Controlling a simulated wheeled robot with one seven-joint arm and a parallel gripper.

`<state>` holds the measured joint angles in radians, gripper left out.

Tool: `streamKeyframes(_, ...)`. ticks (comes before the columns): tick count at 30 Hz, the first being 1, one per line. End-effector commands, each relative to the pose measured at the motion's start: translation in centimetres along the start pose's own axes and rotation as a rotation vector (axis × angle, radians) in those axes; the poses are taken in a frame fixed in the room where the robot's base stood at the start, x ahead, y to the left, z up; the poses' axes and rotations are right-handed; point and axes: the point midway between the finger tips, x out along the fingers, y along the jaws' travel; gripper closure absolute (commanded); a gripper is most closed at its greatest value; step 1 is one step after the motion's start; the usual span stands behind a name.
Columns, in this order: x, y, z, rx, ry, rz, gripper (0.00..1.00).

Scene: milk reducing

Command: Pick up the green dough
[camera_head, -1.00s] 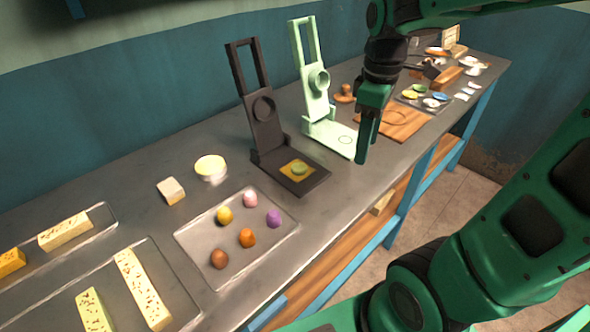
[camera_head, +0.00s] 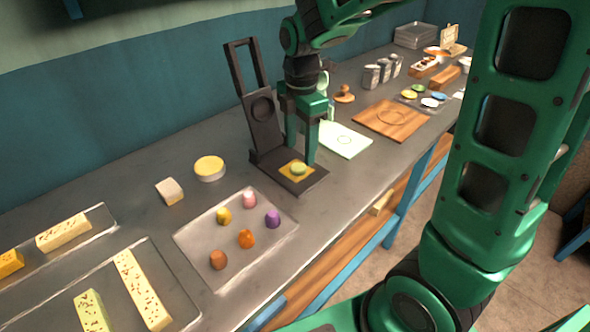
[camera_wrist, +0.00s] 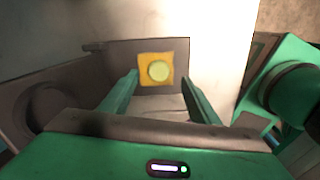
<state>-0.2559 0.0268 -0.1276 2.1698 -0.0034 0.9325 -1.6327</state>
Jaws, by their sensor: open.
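The green dough (camera_head: 299,168) is a small round lump on a yellow square (camera_head: 286,167) on the base of the dark press (camera_head: 316,183). The press's lid stands raised. In the wrist view the dough (camera_wrist: 159,71) shows as a yellow-green disc on the yellow square (camera_wrist: 142,78), beyond and between my fingers. My gripper (camera_head: 303,158) points down at the dough, with its fingers apart and nothing between them. In the wrist view my gripper (camera_wrist: 160,82) is open too. How far the fingertips are above the press base is hard to tell.
A light green press (camera_head: 345,141) stands just right, partly hidden by my arm. A tray (camera_head: 205,238) with several coloured dough balls is at the front left. A round yellow-topped tin (camera_head: 209,170) and a small block (camera_head: 169,192) stand left. A wooden board (camera_head: 405,121) lies right.

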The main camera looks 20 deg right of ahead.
Motion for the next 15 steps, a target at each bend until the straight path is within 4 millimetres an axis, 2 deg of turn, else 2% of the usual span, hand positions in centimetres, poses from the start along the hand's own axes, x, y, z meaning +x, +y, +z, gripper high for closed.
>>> streamKeyframes(5,1.4,0.0,-0.1,0.000,0.000,-0.003,0.44)
streamKeyframes(12,4.6,0.1,-0.3,0.002,-0.001,-0.003,0.44)
streamKeyframes(15,5.2,0.1,-0.3,0.002,0.000,-0.002,0.44)
